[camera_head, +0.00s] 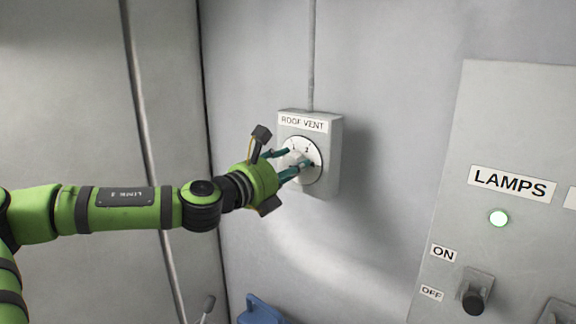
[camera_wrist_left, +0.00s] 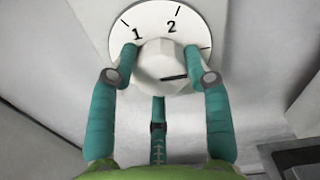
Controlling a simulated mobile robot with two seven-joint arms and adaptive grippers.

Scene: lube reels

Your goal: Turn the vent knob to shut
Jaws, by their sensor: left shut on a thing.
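The vent knob (camera_wrist_left: 160,66) is a white faceted knob on a round white dial (camera_wrist_left: 150,22) marked 1 and 2, with further tick marks. A dark pointer line on the knob points to the right in the left wrist view, a little below the tick at the dial's right edge. The dial is on a grey box labelled ROOF VENT (camera_head: 329,150) on the wall. My left gripper (camera_head: 297,165) is shut on the knob; its teal fingers flank it on both sides in the left wrist view (camera_wrist_left: 165,62). The dial's lower part is hidden. My right gripper is out of view.
A conduit (camera_head: 311,60) rises above the box. A blue object (camera_head: 260,311) is at the bottom edge.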

